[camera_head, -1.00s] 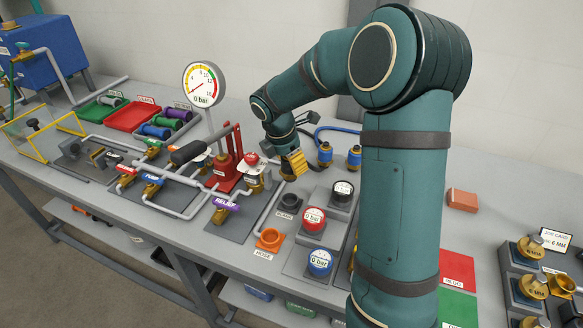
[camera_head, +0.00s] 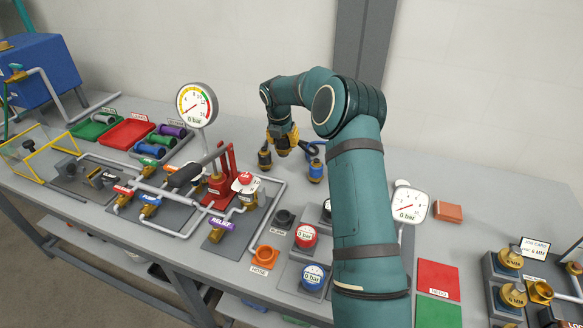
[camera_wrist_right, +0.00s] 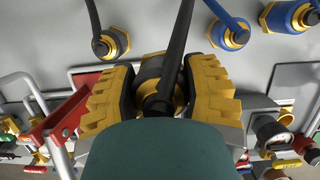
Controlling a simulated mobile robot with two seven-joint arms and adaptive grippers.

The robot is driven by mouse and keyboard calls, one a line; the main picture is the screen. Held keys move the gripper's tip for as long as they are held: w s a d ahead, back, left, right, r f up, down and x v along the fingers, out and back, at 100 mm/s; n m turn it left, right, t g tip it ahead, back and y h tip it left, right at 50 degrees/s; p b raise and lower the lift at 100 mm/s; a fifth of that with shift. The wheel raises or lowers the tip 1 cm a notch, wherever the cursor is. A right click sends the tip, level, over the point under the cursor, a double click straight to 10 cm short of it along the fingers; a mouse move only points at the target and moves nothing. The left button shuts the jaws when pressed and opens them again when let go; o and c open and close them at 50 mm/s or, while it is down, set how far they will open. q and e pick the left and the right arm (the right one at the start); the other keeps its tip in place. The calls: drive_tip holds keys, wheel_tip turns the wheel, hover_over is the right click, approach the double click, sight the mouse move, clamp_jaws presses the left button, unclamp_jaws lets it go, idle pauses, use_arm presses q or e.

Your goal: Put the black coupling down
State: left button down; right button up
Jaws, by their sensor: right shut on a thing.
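My right gripper (camera_head: 283,145) is over the back part of the bench, left of two blue couplings (camera_head: 316,171). In the right wrist view its yellow fingers (camera_wrist_right: 158,98) are shut on a black coupling (camera_wrist_right: 152,72) with a gold collar and a black hose. In the head view the fingers mostly hide this coupling. I cannot tell whether it touches the bench. A second black coupling (camera_head: 265,158) with a gold collar is just left of the gripper; it also shows in the right wrist view (camera_wrist_right: 110,42). My left gripper is not in view.
A red hand pump (camera_head: 220,182) and valves with pipes stand to the left. A white dial gauge (camera_head: 409,204) is right of my arm.

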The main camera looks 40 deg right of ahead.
drive_tip(key=w+d+f+n, duration=0.1)
drive_tip(key=d, duration=0.4)
drive_tip(key=shift+n+t, duration=0.3)
wheel_tip(320, 180, down, 10)
drive_tip(key=shift+w+r, duration=0.1)
drive_tip(key=shift+a, duration=0.1)
drive_tip(key=o, duration=1.3)
